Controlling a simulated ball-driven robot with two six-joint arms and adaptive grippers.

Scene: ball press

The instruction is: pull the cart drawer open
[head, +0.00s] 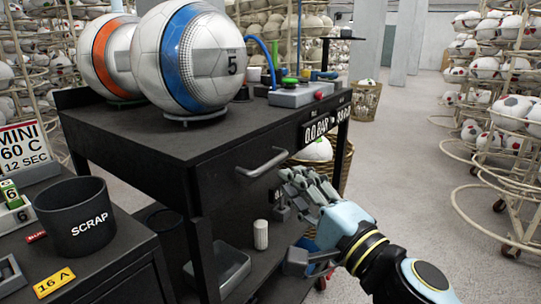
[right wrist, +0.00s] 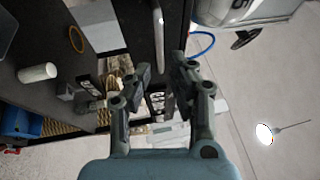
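The black cart (head: 150,125) stands in the middle of the head view. Its drawer front (head: 225,180) looks flush under the top and bears a silver bar handle (head: 263,163). My right gripper (head: 290,187) is just right of the handle and slightly lower, apart from it. In the right wrist view its two fingers (right wrist: 160,72) are spread with nothing between them. The handle (right wrist: 159,28) shows ahead of the gap between the fingertips. My left gripper is not in view.
Balls (head: 190,60) and a gauge box (head: 300,95) stand on the cart top. A white cylinder (head: 261,234) and a grey tray (head: 228,268) are on the lower shelf. A SCRAP bin (head: 75,215) is at left.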

